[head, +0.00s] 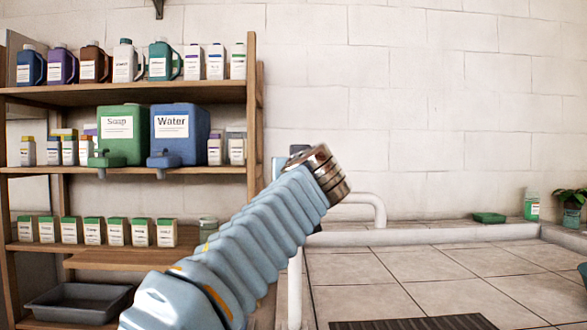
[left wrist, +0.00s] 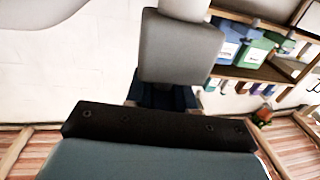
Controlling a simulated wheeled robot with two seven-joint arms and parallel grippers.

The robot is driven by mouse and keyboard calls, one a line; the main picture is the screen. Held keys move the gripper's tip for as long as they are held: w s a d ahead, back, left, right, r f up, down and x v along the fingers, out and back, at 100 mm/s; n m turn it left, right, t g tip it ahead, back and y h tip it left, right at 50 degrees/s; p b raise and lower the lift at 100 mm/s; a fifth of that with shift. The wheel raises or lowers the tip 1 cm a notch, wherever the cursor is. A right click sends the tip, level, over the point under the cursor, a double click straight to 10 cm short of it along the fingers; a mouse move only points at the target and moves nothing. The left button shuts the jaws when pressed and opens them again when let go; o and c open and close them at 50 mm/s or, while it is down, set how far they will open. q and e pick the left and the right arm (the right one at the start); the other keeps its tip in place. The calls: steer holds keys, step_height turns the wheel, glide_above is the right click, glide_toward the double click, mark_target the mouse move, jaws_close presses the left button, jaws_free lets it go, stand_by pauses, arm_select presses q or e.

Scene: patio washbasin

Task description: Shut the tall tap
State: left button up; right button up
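My left arm reaches up from the lower left in the head view and ends in a coppery metal wrist. Behind it, a white bent pipe (head: 365,198) curves down to the ledge. The arm covers part of the pipe, and I cannot tell whether it belongs to the tall tap. No tap handle is clearly visible. In the left wrist view, a dark bar and a blue-grey body fill the bottom, with a grey block behind. I cannot make out fingertips or anything held there. My right gripper is not visible.
A wooden shelf (head: 130,94) with jugs, a green soap container (head: 122,121) and a blue water container (head: 181,118) stands at left. A grey tray (head: 80,302) is below. A dark grate (head: 410,323) lies on the tiles. A potted plant (head: 571,213) is at right.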

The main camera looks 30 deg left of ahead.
arm_select(q)
jaws_close()
steer(key=shift+f+m+t+h+b, duration=0.25)
steer(key=shift+m+t+h+b, duration=0.05)
steer(key=shift+b, duration=0.45)
steer(key=shift+m+h+b, duration=0.3)
steer(key=shift+h, duration=0.1)
steer(key=shift+w+d+r+t+h, duration=0.1)
steer(key=shift+r+t+h, duration=0.1)
steer(key=shift+t+h, duration=0.15)
steer(key=shift+r, duration=0.1)
steer(key=o, duration=0.5)
jaws_free()
